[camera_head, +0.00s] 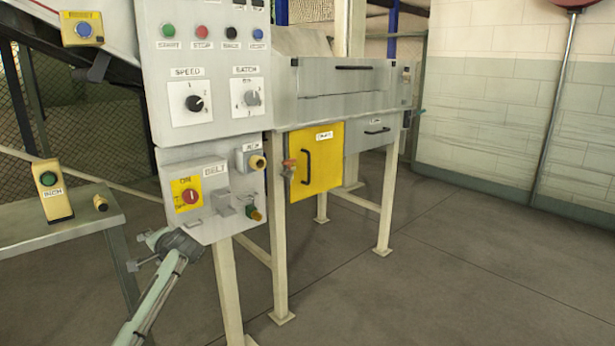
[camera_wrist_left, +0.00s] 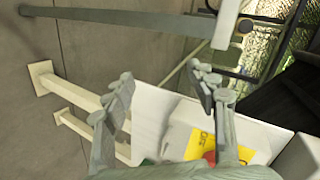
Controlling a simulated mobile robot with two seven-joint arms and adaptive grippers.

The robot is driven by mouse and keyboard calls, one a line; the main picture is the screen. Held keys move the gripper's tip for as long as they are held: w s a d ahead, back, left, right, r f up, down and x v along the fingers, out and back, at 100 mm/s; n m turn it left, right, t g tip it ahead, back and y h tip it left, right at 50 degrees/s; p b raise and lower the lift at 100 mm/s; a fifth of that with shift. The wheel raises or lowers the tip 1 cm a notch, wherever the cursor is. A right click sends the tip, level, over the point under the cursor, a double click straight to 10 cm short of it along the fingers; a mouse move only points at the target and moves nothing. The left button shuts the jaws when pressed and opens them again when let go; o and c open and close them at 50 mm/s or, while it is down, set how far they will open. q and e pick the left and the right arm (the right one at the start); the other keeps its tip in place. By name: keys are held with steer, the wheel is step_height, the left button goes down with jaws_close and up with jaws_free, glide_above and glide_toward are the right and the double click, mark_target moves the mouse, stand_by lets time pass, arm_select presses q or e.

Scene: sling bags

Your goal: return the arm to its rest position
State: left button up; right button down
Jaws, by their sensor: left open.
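My left arm comes in from the bottom left of the head view, and its left gripper (camera_head: 146,250) is below and to the left of the grey BELT box (camera_head: 222,225). In the left wrist view the two fingers of the left gripper (camera_wrist_left: 163,78) are spread apart with nothing between them. My right gripper is in neither view.
The panel with buttons and dials (camera_head: 206,75) hangs above the box. A small side table (camera_head: 60,222) with an INCH button box (camera_head: 52,190) stands at the left. A cream-legged machine with a yellow door (camera_head: 317,160) stands behind. Floor is clear at right.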

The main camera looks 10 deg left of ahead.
arm_select(q)
steer(key=w+d+n+t+h, duration=0.2)
steer(key=w+d+t+h, duration=0.35)
steer(key=w+d, duration=0.35)
steer(key=s+d+f+g+h, duration=0.1)
steer(key=s+d+f, duration=0.15)
steer(key=f, duration=0.35)
steer(key=s+d+f+g+h, duration=0.1)
steer(key=s+d+f, duration=0.1)
steer(key=s+f, duration=0.35)
steer(key=s+d+f+g, duration=0.25)
steer(key=s+f, duration=0.75)
steer(key=f, duration=0.5)
steer(key=s+d+f+g, duration=0.1)
steer(key=s+d+f, duration=0.1)
steer(key=s+f, duration=0.4)
steer(key=s+d+f+g+h, duration=0.1)
steer(key=s+f, duration=0.5)
steer(key=s, duration=1.1)
steer(key=s+d+f+m+g, duration=0.1)
steer(key=s+d+f+g, duration=0.2)
steer(key=s+f, duration=0.3)
steer(key=s+d, duration=0.1)
steer(key=s, duration=0.4)
steer(key=shift+s+f+h, duration=0.2)
steer(key=shift+f+h, duration=0.15)
steer(key=shift+f, duration=0.05)
